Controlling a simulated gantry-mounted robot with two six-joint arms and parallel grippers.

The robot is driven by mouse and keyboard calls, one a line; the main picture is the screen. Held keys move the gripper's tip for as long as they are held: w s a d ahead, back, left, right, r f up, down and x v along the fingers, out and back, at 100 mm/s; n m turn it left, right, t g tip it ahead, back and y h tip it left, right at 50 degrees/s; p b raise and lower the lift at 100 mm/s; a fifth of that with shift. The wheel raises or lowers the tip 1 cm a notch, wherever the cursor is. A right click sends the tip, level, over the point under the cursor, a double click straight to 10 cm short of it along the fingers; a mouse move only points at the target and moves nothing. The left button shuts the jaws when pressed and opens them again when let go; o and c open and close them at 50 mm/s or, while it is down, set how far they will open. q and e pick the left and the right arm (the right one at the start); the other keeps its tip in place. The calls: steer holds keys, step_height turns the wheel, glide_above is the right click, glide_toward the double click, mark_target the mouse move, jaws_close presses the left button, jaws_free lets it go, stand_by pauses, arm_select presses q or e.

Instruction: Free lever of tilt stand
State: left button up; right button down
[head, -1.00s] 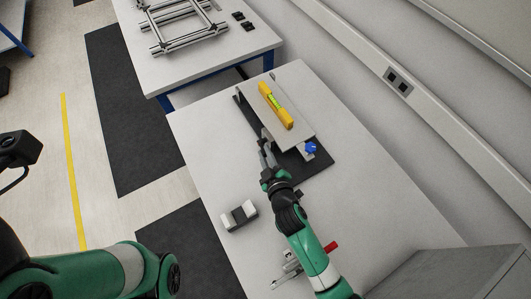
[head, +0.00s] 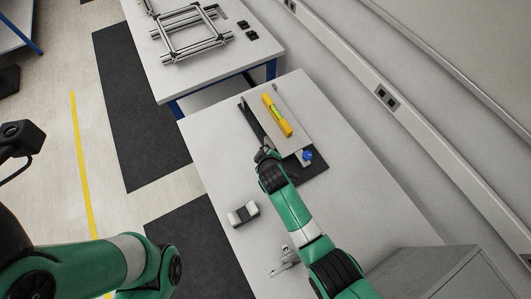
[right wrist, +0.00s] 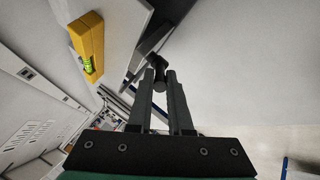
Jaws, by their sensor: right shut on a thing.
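The tilt stand has a dark base (head: 317,171) and a pale plate (head: 294,133), with a blue knob (head: 307,155) at its near end. A yellow spirit level (head: 277,115) lies on the plate; it also shows in the right wrist view (right wrist: 88,45), with its green vial. My right gripper (head: 265,152) is at the stand's near left side. In the right wrist view its fingers (right wrist: 160,82) are shut on the dark lever (right wrist: 160,66), whose rounded end shows between the tips. Much of the lever is hidden.
A small black and white block (head: 243,213) stands on the table to the left of my right arm. A metal clamp (head: 285,262) lies nearer, partly behind my arm. Another table (head: 225,55) with an aluminium frame (head: 190,38) is beyond. A wall runs along the right.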

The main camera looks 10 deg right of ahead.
steer(key=shift+w+r+g, duration=0.1)
steer(key=shift+w+g, duration=0.05)
steer(key=shift+g, duration=0.15)
steer(key=c, duration=1.1)
jaws_free()
steer(key=p+v, duration=1.1)
steer(key=p, duration=0.3)
steer(key=shift+s+a+r, duration=0.2)
steer(key=shift+c, duration=0.3)
